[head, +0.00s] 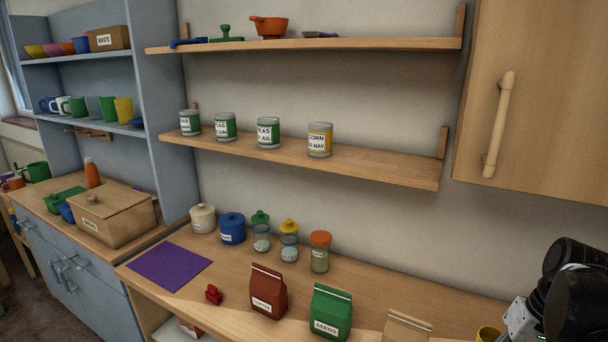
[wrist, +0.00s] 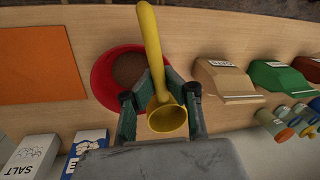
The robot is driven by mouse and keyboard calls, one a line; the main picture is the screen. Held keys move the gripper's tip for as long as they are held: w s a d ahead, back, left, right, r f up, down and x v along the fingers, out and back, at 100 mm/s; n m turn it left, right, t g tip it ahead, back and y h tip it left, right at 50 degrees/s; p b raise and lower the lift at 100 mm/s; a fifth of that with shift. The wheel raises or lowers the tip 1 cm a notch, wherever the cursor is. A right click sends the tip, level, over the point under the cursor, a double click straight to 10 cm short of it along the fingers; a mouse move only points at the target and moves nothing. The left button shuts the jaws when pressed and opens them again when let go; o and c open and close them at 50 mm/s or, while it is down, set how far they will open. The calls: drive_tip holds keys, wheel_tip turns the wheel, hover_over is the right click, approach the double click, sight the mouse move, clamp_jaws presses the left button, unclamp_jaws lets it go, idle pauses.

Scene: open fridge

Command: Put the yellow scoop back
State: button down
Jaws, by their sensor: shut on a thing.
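The yellow scoop (wrist: 153,50) is between the two fingers of my gripper (wrist: 160,98) in the wrist view, and the gripper is shut on it. The scoop's round cup is near my palm, and its long curved handle points to the top of the picture. Behind the scoop is a red bowl (wrist: 105,65) with brown contents. I cannot tell how high the scoop is above the bowl. In the head view my fingers are out of the picture; a bit of yellow (head: 488,333) shows at the bottom right, too cut off to name.
In the wrist view an orange mat (wrist: 40,65) and a salt box (wrist: 28,158) are on the left. A tan bag (wrist: 225,80) and a green bag (wrist: 280,78) stand on the right. In the head view jars, such as an orange-lidded one (head: 320,258), stand along the wall.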

drive_tip(key=w+a+r+n+p, duration=0.1)
drive_tip(key=w+a+p, duration=0.1)
drive_tip(key=w+a, duration=0.6)
drive_tip(key=w+a+r+n+p, duration=0.2)
drive_tip(key=w+a, duration=0.7)
drive_tip(key=w, duration=0.6)
drive_tip(key=shift+w+a+g+p, duration=0.3)
drive_tip(key=shift+w+p, duration=0.1)
drive_tip(key=shift+p, duration=0.2)
